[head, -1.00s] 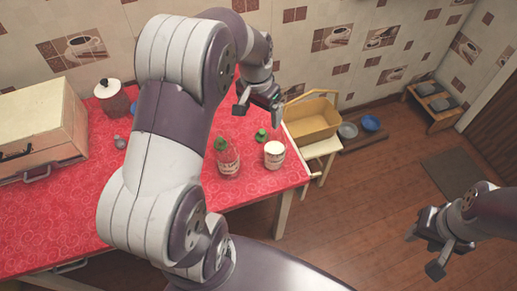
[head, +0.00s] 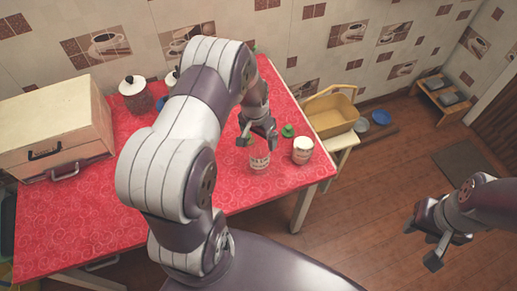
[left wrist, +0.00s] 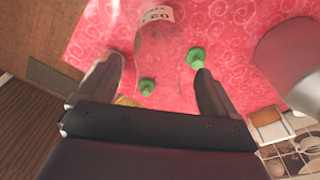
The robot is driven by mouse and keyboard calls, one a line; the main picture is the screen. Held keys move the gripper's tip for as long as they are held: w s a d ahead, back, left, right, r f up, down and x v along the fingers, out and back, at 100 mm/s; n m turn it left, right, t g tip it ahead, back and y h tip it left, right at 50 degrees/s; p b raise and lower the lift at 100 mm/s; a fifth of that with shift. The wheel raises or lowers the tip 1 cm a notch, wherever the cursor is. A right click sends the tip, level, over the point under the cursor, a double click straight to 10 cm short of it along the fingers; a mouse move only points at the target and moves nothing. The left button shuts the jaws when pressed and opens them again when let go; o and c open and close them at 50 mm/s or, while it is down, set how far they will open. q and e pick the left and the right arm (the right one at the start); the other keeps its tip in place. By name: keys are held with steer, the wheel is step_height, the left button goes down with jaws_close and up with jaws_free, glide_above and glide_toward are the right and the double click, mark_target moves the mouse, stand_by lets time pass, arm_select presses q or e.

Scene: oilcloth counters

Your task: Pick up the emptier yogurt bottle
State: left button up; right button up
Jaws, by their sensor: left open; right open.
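In the left wrist view, a clear bottle (left wrist: 160,48) with a white label lies between the open fingers (left wrist: 160,82); contact cannot be told. Another green cap (left wrist: 195,57) shows by one finger. My right gripper (head: 430,245) is open and empty over the floor.
A large cream box (head: 50,120) and a lidded jar (head: 133,95) stand at the counter's left and back. A yellow basket (head: 330,113) sits on a small stand beside the counter's right edge. The floor (head: 380,200) at the right is open.

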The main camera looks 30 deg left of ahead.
arm_select(q)
steer(key=shift+d, duration=0.15)
steer(key=c, duration=0.5)
steer(key=shift+r, duration=0.15)
jaws_close()
